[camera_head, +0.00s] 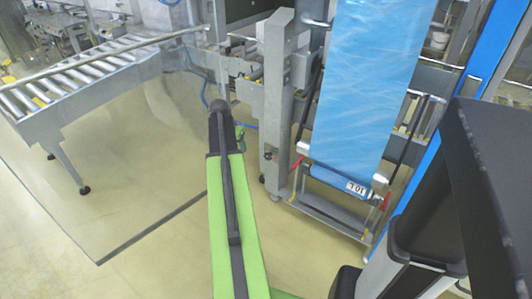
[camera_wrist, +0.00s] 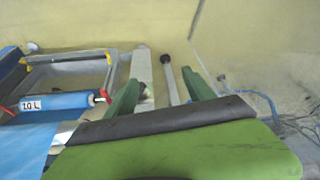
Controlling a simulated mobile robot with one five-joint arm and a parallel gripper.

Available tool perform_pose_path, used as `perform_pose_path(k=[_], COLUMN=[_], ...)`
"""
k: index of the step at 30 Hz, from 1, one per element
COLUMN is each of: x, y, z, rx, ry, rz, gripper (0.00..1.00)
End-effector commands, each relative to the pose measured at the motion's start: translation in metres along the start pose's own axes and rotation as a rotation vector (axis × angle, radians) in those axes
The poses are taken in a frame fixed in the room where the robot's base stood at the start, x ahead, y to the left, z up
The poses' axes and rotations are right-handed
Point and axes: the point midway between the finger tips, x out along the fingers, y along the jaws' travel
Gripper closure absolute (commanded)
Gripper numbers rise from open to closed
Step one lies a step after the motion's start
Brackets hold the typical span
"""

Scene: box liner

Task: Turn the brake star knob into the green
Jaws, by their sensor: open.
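My gripper (camera_wrist: 162,88) is open in the wrist view, its two green fingers spread with no object held between them. In the head view only a bit of my gripper (camera_head: 240,132) shows past my arm, left of a grey upright post (camera_head: 282,110). A small dark round part (camera_head: 268,155) sits low on that post; it is too small to tell if it is the brake star knob. In the wrist view a grey rod with a black end (camera_wrist: 167,58) lies beyond the fingers. I cannot make out a green zone or a star shape.
A blue film roll (camera_head: 340,181) marked "10 L" sits low in the frame right of the post, with blue film (camera_head: 365,85) above it. A roller conveyor (camera_head: 80,75) stands at left. Blue hose (camera_wrist: 262,97) lies at right in the wrist view. Floor at lower left is clear.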

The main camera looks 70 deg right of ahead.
Motion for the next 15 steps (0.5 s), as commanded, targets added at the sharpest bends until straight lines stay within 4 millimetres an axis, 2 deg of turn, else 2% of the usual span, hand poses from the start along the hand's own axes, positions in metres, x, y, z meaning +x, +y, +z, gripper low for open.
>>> perform_pose_path(k=[1,3,6,11,15], x=[0.003,0.008,0.012,0.014,0.024], y=[0.027,0.056,0.077,0.082,0.081], z=[-0.031,-0.056,-0.072,-0.074,-0.073], rx=[0.072,0.145,0.195,0.205,0.203], ry=[0.015,0.034,0.047,0.050,0.050], rz=[0.016,0.030,0.041,0.043,0.043], gripper=[0.38,0.38,0.38,0.38,0.38])
